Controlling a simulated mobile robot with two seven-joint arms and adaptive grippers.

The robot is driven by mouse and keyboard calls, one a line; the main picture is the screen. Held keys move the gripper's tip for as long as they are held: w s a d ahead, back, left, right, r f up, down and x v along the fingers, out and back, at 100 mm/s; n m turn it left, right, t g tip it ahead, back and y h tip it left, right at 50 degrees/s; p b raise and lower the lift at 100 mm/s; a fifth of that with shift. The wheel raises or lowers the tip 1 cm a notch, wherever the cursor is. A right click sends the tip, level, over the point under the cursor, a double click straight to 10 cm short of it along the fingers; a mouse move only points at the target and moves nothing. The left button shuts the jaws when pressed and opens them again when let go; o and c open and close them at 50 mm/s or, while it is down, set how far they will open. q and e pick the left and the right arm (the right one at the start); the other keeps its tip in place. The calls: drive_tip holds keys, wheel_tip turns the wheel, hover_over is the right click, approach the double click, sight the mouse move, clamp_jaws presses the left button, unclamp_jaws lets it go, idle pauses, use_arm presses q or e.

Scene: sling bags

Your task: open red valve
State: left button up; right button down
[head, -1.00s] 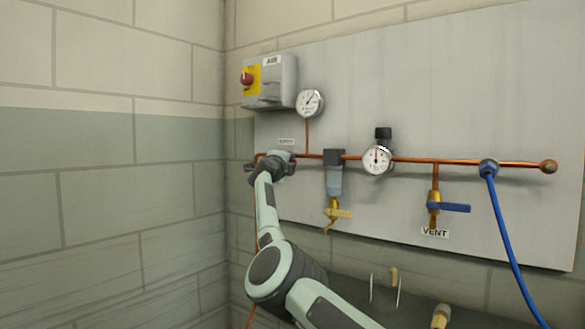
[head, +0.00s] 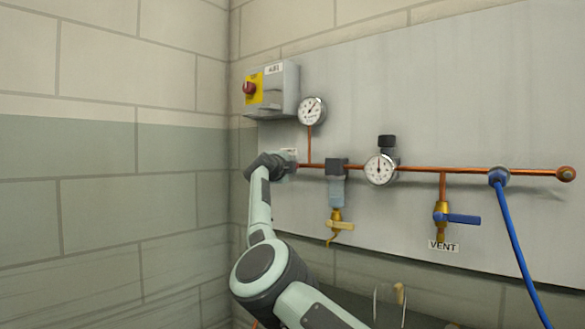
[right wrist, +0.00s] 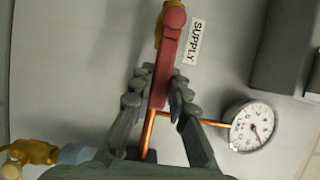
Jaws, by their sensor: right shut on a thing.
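The red valve handle (right wrist: 168,60) shows in the right wrist view as a long bar beside the SUPPLY label (right wrist: 195,41). My right gripper (right wrist: 160,88) has its two fingers on either side of the handle's lower end and is shut on it. In the head view my right gripper (head: 270,166) is at the left end of the copper pipe, and it hides the red handle there. A yellow fitting (right wrist: 159,28) shows behind the handle's top end. My left gripper is not in view.
A pressure gauge (head: 311,111) and a grey box with a red knob (head: 249,88) are above my right gripper. A filter (head: 336,186), a second gauge (head: 380,169), a blue vent handle (head: 463,219) and a blue hose (head: 514,246) lie to the right. A block wall stands close on the left.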

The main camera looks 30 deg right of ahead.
drive_tip(key=shift+r, duration=0.1)
drive_tip(key=c, duration=1.4)
unclamp_jaws()
drive_tip(key=shift+c, duration=0.2)
drive_tip(key=v, duration=1.2)
